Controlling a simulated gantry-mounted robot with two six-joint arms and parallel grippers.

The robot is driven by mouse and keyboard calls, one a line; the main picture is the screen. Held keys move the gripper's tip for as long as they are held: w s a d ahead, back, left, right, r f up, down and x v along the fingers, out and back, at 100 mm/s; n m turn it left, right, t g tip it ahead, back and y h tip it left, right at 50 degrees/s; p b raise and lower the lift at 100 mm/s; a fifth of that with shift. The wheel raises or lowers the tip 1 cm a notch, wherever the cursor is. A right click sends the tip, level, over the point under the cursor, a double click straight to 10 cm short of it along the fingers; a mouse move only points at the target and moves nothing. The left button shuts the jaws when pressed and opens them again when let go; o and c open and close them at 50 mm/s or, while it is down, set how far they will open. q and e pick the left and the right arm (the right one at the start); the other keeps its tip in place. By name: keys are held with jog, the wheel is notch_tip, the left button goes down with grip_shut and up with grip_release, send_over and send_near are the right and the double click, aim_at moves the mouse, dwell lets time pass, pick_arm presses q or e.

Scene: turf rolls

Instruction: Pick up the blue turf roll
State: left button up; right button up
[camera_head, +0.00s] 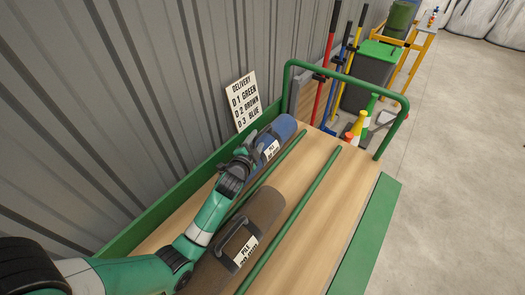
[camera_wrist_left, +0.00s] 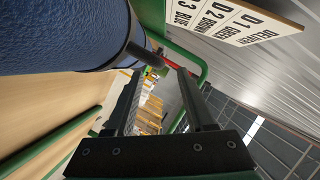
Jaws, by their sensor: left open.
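The blue turf roll (camera_head: 284,128) lies on the wooden cart bed beside the green wall-side rail, with a white label and dark strap. My left gripper (camera_head: 254,150) is over its near part and hides some of it. In the left wrist view the blue roll (camera_wrist_left: 60,32) fills the upper left. A dark bar on the roll (camera_wrist_left: 147,56) reaches close to the gap between my open fingers (camera_wrist_left: 160,76); I cannot tell whether it is between them. Nothing is seen gripped. My right gripper is out of view.
A brown turf roll (camera_head: 258,212) with a dark handle and label lies nearer, partly behind my left arm. Green divider bars (camera_head: 312,190) run along the bed. A delivery sign (camera_head: 245,101) leans at the corrugated wall. A green hoop rail (camera_head: 346,82) closes the far end.

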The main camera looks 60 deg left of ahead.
aim_at(261, 134)
pick_arm(q)
jog(key=shift+w+a+f+b, duration=0.2)
jog(key=shift+f+b, duration=0.05)
jog(key=shift+b, duration=0.1)
jog(key=b+x, duration=0.2)
jog(key=x, duration=0.2)
jog(key=shift+w+b, duration=0.1)
jog(key=shift+b, duration=0.25)
jog(key=shift+w+a+r, duration=0.1)
jog(key=shift+w+a, duration=0.05)
jog(key=shift+a, duration=0.1)
jog(key=shift+d, duration=0.1)
grip_shut()
dwell(0.3)
jog(key=shift+r, duration=0.25)
